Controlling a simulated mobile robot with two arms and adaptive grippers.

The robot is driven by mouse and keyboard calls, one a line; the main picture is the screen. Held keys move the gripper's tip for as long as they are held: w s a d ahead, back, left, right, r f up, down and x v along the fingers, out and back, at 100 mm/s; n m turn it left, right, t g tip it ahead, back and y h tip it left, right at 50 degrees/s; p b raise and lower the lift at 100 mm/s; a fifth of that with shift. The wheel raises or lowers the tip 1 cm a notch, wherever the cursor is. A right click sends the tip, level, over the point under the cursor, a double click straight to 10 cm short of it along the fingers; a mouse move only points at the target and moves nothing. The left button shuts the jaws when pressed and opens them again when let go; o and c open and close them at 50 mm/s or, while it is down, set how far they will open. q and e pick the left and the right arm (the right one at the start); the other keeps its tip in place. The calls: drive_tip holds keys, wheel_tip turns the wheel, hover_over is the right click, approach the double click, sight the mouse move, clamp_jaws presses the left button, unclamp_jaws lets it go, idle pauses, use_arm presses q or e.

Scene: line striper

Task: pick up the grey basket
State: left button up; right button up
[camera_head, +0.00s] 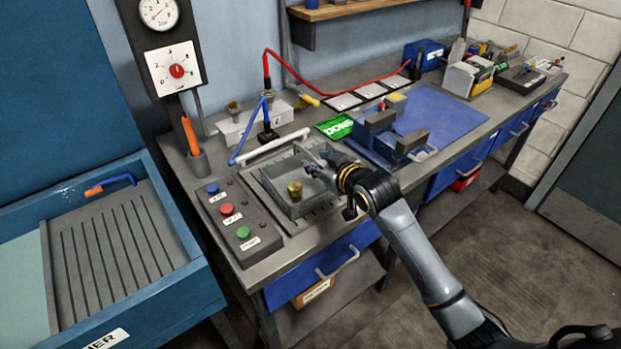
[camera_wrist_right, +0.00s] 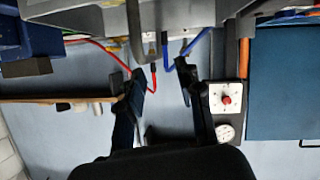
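The grey basket (camera_head: 314,204) sits on a slatted plate on the workbench, with a small brass-coloured cup (camera_head: 295,190) inside it. My right gripper (camera_head: 318,160) is over the basket's far right side, close to its rim; I cannot tell whether it touches. In the right wrist view its two fingers (camera_wrist_right: 162,85) stand well apart with nothing clearly held between them. A grey body crosses the top of that upside-down view; I cannot tell if it is the basket. My left gripper is not in view.
A button box (camera_head: 238,218) stands left of the basket, and a blue vise-like fixture (camera_head: 392,140) to its right. A white bar (camera_head: 272,147) and a blue hose (camera_head: 245,146) lie behind. A blue sink unit (camera_head: 190,290) stands at the left.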

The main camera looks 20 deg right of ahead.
sight(311, 156)
drive_tip(key=shift+d+p+x, duration=0.2)
drive_tip(key=shift+p+x, duration=0.2)
drive_tip(key=shift+x, duration=1.2)
drive_tip(key=shift+d+p+x, duration=0.2)
drive_tip(key=shift+p+x, duration=0.2)
drive_tip(key=shift+x, duration=1.15)
drive_tip(key=shift+f, duration=0.15)
clamp_jaws()
